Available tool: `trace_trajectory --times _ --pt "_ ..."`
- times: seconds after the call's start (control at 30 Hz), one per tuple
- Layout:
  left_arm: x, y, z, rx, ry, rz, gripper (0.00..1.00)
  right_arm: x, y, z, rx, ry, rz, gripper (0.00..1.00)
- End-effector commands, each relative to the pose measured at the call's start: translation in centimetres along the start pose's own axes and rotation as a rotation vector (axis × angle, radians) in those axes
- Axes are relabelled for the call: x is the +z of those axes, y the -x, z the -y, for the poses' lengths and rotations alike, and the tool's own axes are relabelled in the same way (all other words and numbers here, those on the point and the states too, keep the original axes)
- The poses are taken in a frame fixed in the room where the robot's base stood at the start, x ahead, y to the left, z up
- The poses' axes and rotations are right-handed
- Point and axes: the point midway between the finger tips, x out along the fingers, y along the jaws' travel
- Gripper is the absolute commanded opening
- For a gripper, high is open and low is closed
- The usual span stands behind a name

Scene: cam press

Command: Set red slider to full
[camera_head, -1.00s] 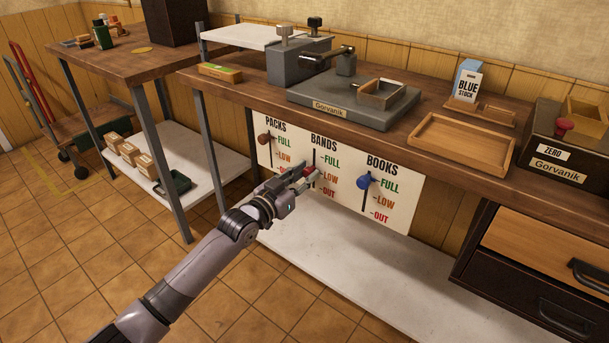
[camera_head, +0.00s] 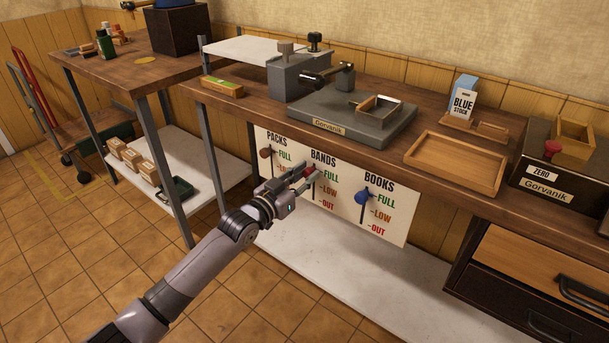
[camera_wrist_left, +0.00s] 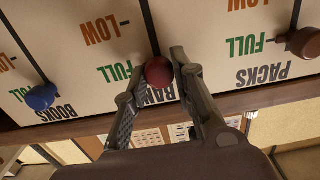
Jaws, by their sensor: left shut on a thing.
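The white panel (camera_head: 332,213) under the bench has three vertical slots marked PACKS, BANDS and BOOKS. The red slider knob (camera_head: 311,170) sits in the BANDS slot, level with the green FULL mark. My left gripper (camera_head: 307,173) is shut on this knob and partly hides it in the head view. In the left wrist view, the red knob (camera_wrist_left: 159,72) lies between the two fingertips, with FULL beside it. The brown PACKS knob (camera_head: 265,152) and the blue BOOKS knob (camera_head: 362,196) are both level with FULL. My right gripper is not in view.
Above the panel, the wooden bench (camera_head: 240,98) carries a grey press (camera_head: 345,122) and a wooden tray (camera_head: 455,163). A low white shelf (camera_head: 370,270) runs below the panel. Drawers (camera_head: 535,265) stand at the right. The floor around my left arm is clear.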

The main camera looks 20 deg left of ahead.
Motion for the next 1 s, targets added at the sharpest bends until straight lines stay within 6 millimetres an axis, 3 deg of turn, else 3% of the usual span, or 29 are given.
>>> trace_trajectory --times 0.1,0.13,0.4,0.77,1.0 --pt "-0.8 -0.1 0.1 -0.001 -0.002 -0.015 0.0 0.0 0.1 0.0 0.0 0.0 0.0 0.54" --pt "-0.8 -0.1 0.1 -0.001 -0.002 -0.016 0.26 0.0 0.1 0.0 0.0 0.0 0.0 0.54" --pt "-0.5 -0.1 0.1 -0.001 -0.001 -0.01 0.44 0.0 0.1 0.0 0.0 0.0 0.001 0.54" --pt "-0.3 0.4 0.1 -0.001 -0.001 -0.007 0.44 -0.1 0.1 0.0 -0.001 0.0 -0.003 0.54" --pt "-0.1 4.5 0.1 -0.001 -0.002 -0.003 0.44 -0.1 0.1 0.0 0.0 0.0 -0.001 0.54"
